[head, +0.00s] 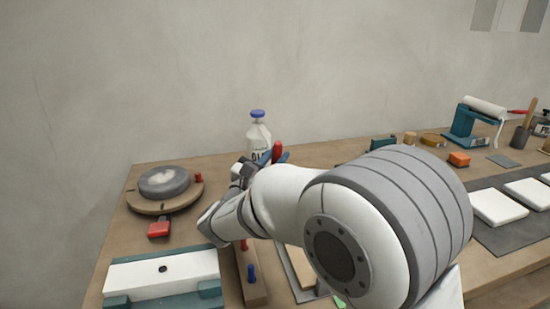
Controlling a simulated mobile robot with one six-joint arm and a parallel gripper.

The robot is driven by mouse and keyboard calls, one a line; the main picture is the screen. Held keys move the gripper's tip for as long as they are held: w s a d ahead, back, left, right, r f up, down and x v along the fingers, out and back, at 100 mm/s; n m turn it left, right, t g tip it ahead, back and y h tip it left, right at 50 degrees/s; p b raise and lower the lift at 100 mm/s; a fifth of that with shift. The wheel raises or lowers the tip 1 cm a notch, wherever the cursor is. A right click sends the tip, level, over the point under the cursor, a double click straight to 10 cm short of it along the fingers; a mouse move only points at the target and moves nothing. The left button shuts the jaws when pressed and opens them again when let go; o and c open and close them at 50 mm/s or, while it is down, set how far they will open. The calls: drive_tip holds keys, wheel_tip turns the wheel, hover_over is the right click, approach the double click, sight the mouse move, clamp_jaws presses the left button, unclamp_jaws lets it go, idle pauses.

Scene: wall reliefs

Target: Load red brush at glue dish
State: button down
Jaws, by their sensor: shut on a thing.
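My gripper (243,172) is at the back of the workbench, in front of a white bottle with a blue cap (258,136). It is shut, and the upright red handle (277,152) just to its right appears to be the red brush it holds. The brush's lower part and bristles are hidden behind my arm. A round grey dish with a pale middle (164,182) sits on a round wooden base (150,206) at the left. It may be the glue dish, but I cannot tell for sure. My gripper is to the right of it, apart.
A red block (159,229) lies before the round base. A white slab in a teal holder (162,270) and a wooden rack with small red and blue pegs (252,285) are in front. White tiles (497,207) lie on a dark mat at right. My arm hides the middle.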

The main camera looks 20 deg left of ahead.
drive_tip(key=shift+f, duration=0.45)
idle(0.6)
drive_tip(key=shift+r, duration=0.1)
drive_tip(key=shift+r+p, duration=2.15)
drive_tip(key=shift+r, duration=1.3)
drive_tip(key=shift+f, duration=0.1)
